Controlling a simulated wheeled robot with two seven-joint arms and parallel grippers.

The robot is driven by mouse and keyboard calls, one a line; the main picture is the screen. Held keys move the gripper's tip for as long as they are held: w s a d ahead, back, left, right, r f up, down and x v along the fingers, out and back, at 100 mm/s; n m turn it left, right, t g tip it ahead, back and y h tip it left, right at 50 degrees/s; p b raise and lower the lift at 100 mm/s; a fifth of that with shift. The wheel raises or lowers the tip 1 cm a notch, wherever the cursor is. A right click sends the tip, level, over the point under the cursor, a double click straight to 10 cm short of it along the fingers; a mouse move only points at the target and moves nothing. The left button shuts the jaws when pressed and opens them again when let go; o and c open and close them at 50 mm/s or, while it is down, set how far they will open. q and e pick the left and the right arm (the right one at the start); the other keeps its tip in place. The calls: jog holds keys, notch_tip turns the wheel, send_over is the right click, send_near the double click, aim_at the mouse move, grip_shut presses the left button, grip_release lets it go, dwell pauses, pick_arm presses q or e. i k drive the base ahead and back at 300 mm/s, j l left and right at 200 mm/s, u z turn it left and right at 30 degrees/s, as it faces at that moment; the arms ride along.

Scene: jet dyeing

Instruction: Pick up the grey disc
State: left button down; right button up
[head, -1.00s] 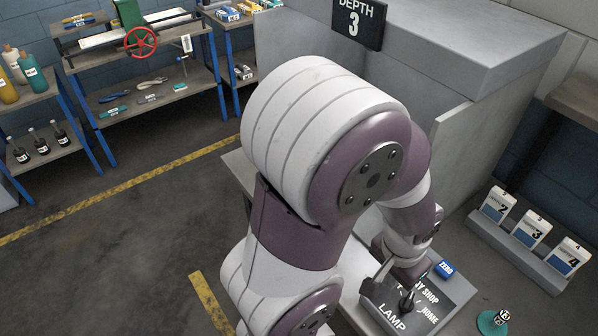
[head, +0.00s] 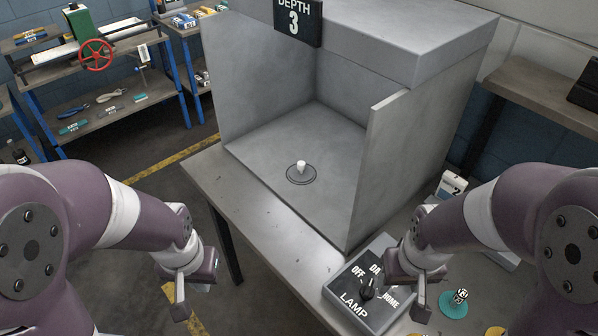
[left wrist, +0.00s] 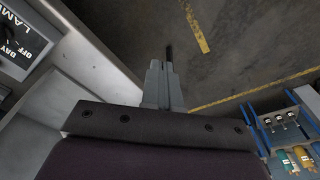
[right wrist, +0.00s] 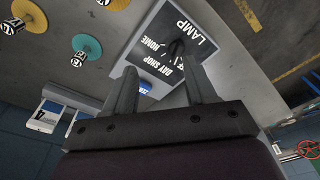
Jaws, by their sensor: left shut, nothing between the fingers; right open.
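The grey disc (head: 294,180) lies flat on the floor of the open grey booth in the head view, with a pale upright knob (head: 301,166) at its centre. My left gripper (head: 180,305) is shut and empty, in front of the table's left edge and well apart from the disc. Its closed fingers show in the left wrist view (left wrist: 160,85). My right gripper (head: 420,302) is beside the lamp control box, apart from the disc. In the right wrist view (right wrist: 163,85) its fingers are spread with nothing held. The disc shows in neither wrist view.
The booth's right side wall (head: 385,165) stands between the disc and my right arm. The lamp box (head: 345,312) with its black knob sits at the table front. A teal disc (head: 447,307) lies to its right. Shelves (head: 120,110) stand at the back left.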

aim_at(301, 173)
jog(key=i+j+z, duration=0.15)
jog(key=j, duration=0.2)
jog(key=i+j+z, duration=0.15)
jog(key=j, duration=0.2)
jog(key=i+j+z, duration=0.35)
jog(key=i, duration=0.15)
jog(key=i+j+z, duration=0.35)
jog(key=i+j, duration=0.05)
jog(key=j, duration=0.1)
